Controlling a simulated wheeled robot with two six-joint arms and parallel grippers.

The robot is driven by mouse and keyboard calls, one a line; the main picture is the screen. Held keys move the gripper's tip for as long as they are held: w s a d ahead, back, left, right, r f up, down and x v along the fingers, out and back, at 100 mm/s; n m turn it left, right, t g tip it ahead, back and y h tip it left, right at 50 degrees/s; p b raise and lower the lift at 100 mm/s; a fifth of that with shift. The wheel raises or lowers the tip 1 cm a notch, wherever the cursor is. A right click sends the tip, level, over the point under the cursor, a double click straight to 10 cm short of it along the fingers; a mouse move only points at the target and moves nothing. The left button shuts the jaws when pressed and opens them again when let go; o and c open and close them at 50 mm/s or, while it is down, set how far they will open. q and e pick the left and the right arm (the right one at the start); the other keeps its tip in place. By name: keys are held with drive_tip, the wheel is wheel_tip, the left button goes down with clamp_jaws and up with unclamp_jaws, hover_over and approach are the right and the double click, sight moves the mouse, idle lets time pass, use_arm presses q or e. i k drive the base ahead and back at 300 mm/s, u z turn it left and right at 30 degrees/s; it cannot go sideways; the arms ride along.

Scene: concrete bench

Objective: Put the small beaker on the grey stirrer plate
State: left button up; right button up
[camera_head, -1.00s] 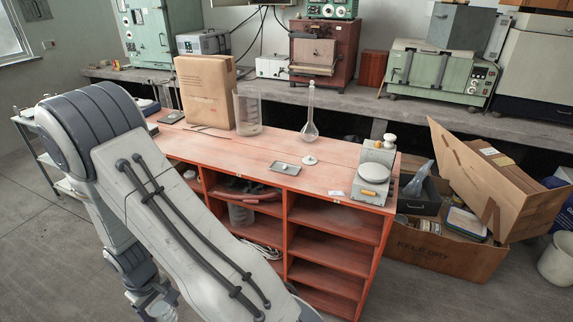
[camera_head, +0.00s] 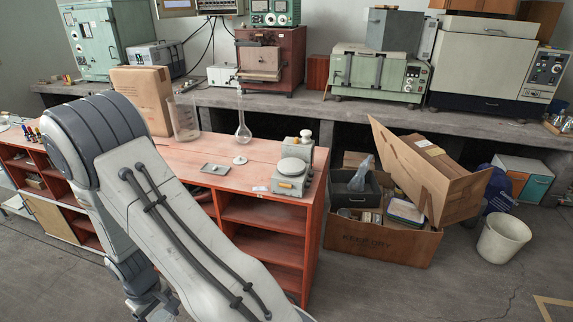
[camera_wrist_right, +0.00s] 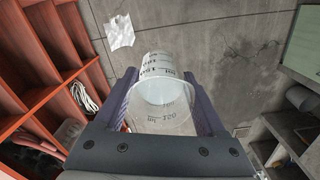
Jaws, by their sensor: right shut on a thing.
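My right gripper (camera_wrist_right: 163,86) is shut on the small beaker (camera_wrist_right: 160,118), a clear vessel with dark graduation marks, in the right wrist view. The beaker sits between both fingers, held over the concrete floor. A grey device with a round pale top (camera_head: 293,167), which looks like the stirrer plate, stands at the right end of the red bench in the head view. Nothing stands on its round top. The right gripper and small beaker do not show in the head view.
The red bench (camera_head: 262,152) also carries a large beaker (camera_head: 184,118), a flask (camera_head: 243,118), a small grey tray (camera_head: 215,169) and a cardboard box (camera_head: 143,98). An open carton (camera_head: 380,239) and a white bucket (camera_head: 503,239) stand on the floor to the right.

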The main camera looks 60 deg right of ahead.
sight(291, 164)
drive_tip(key=z, duration=1.35)
